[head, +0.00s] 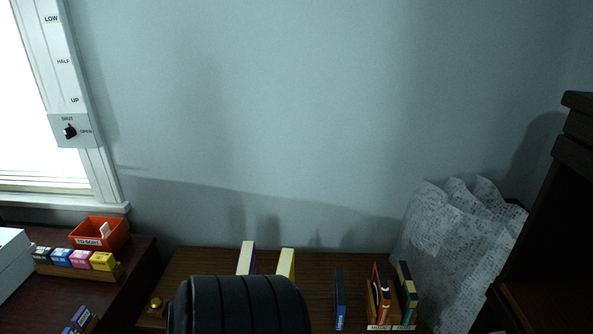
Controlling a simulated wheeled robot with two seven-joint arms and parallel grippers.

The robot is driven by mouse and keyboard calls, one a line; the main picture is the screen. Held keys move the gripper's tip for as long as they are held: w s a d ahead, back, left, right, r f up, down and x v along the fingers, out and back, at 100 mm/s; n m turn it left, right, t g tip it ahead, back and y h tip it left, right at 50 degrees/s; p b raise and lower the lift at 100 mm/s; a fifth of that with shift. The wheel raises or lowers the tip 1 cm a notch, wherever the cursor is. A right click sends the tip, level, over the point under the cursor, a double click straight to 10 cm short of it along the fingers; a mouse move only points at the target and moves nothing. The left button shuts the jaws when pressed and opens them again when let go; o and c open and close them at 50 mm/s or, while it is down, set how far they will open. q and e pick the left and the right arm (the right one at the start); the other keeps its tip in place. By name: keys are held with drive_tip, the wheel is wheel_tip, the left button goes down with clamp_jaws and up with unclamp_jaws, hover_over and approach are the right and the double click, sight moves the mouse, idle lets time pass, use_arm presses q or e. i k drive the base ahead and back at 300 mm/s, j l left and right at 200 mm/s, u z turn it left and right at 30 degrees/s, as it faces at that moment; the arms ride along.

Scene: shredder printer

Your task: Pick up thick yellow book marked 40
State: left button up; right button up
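A yellow-edged book (286,262) stands upright on the brown wooden desk (205,262), its lower part hidden behind a black ribbed shape. I cannot see a 40 on it. To its left stands a book with pale page edges and a purple cover (246,258), also partly hidden. Further right stand a dark blue book (340,300), an orange book (381,292) and a dark green book with a yellowish edge (405,288). No mark 40 is readable on any book. Neither of my grippers is in view.
The black ribbed shape (240,305), like a chair back, blocks the desk's near middle. A darker desk at left holds an orange bin (100,234) and a rack of coloured cartridges (75,260). Crumpled printed paper (455,250) and a dark cabinet (545,230) stand right.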

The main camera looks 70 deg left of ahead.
sight(285, 267)
drive_tip(key=u, duration=0.45)
drive_tip(key=j+u, duration=0.1)
drive_tip(key=u, duration=0.85)
drive_tip(key=j+u, duration=0.1)
drive_tip(key=u, duration=0.35)
drive_tip(key=i+u, duration=0.1)
drive_tip(key=u, duration=0.4)
